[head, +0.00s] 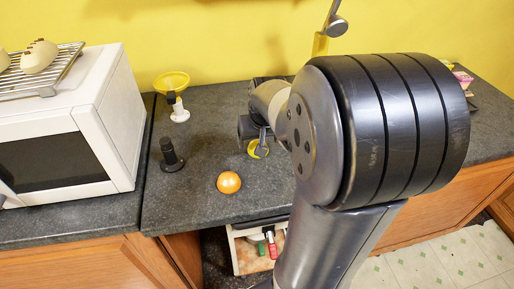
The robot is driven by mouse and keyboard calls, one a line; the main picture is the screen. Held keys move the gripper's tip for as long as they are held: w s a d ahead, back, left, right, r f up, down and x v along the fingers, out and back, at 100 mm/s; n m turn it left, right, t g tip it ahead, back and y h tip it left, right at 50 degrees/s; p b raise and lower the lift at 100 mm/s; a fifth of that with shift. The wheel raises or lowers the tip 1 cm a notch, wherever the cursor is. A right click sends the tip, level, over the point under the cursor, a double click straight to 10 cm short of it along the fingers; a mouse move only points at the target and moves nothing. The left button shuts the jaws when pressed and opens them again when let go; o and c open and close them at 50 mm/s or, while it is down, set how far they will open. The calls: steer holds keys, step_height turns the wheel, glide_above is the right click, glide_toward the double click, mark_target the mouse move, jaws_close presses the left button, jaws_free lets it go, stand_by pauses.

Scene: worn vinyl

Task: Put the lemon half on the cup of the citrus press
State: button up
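A yellow rounded piece (251,150), which looks like the lemon half, is at the fingers of my gripper (260,143) over the grey worktop. The fingers partly cover it. I cannot tell whether they are closed on it or only beside it, or whether it touches the worktop. A wide yellow cup (172,80) on a dark and white stand (180,112) is at the back left of the worktop. It may be the citrus press, but it is too small to be sure. My arm hides much of the worktop on the right.
A black upright object (171,157) stands beside the white microwave (65,140), which carries a wire rack (45,80) with pale rolls. An open drawer (246,262) holds coloured handles below. Worktop between cup and gripper is clear.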

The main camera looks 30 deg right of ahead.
steer(key=shift+x, duration=2.6)
steer(key=shift+w+d+r, duration=0.1)
steer(key=shift+w+d, duration=0.05)
steer(key=shift+d, duration=0.05)
steer(key=c, duration=1.2)
steer(key=shift+o, duration=0.2)
step_height(320, 180, up, 10)
steer(key=shift+f, duration=0.1)
